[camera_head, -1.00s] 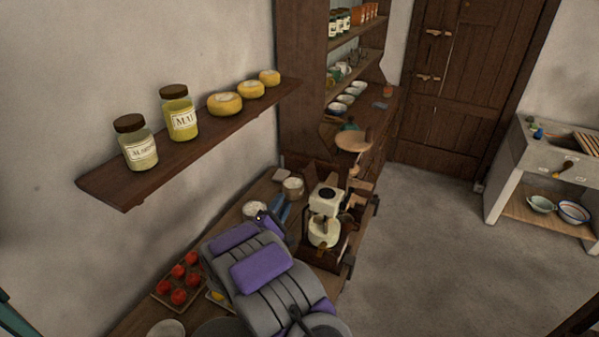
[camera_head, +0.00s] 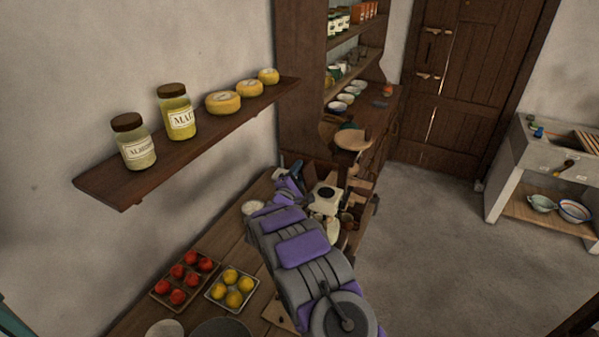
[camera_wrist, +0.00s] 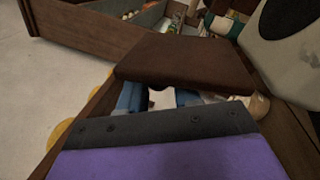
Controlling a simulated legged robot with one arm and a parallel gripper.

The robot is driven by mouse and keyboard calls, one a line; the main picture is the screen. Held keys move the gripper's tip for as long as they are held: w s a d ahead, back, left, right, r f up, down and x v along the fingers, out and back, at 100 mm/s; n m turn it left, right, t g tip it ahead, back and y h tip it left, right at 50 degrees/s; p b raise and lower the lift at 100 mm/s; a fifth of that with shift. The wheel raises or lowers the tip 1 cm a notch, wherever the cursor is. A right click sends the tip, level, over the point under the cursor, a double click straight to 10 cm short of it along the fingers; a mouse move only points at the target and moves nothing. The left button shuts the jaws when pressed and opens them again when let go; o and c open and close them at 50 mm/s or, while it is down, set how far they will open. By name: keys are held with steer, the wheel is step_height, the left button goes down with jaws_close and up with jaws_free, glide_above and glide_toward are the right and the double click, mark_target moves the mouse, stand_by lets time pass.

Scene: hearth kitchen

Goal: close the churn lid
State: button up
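A cream-coloured device with a dark round top (camera_head: 326,192) stands on the counter; I take it for the churn, but my arm hides much of it. A pale grey-white body also shows at the right of the wrist view (camera_wrist: 290,65). My gripper (camera_head: 293,168) is just left of and behind the device. In the wrist view, its two blue fingers (camera_wrist: 159,98) are spread with a gap between them. A flat brown wooden panel (camera_wrist: 185,60) covers their tips; I cannot tell whether it is the lid or whether they touch it.
Trays of red fruit (camera_head: 178,283) and yellow fruit (camera_head: 231,289) lie on the counter near my arm. A wall shelf (camera_head: 190,150) with jars and cheeses is to the left. A round wooden piece (camera_head: 352,138) is behind the device. Open floor (camera_head: 450,250) lies right.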

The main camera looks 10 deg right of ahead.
steer(key=shift+d, duration=0.1)
steer(key=shift+c, duration=0.2)
jaws_close()
steer(key=shift+f, duration=0.1)
